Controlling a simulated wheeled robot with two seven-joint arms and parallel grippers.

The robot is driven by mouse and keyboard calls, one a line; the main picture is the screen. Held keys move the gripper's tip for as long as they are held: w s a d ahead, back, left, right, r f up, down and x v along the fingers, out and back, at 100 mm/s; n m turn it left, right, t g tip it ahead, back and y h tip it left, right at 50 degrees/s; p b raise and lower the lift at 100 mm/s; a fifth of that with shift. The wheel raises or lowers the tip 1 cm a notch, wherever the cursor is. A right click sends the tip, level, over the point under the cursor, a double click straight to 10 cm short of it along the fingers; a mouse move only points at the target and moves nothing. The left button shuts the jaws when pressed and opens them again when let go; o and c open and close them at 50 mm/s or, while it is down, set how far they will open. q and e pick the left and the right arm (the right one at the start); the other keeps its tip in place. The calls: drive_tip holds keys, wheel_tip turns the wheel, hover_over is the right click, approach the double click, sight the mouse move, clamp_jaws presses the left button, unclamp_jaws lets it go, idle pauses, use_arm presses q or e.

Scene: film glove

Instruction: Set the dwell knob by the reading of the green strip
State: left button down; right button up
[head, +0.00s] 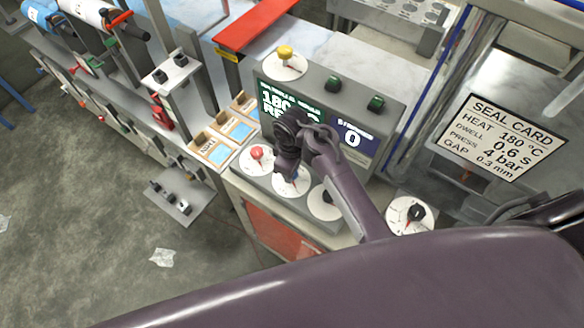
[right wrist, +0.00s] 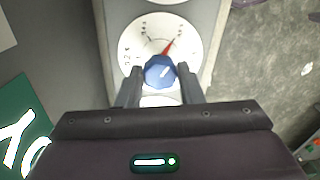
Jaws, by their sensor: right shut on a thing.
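My right gripper (head: 289,165) reaches over the sloped control panel. In the right wrist view its two fingers (right wrist: 160,76) are shut on a blue knob (right wrist: 160,71), one on each side. The knob sits on a white dial (right wrist: 158,28) with black marks; a red pointer shows above the knob, leaning up and right. In the head view the same dial (head: 284,188) is mostly covered by my gripper. My left gripper is out of view.
A red knob (head: 257,153) and black knobs (head: 327,199) (head: 416,212) are near. A dark blue display (head: 352,139) reads 0. A seal card (head: 503,137) reads dwell 0.6 s. A yellow knob (head: 285,53) and green buttons (head: 333,83) stand above.

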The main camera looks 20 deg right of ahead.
drive_tip(key=shift+w+r, duration=0.1)
drive_tip(key=o, duration=1)
drive_tip(key=shift+c, duration=0.2)
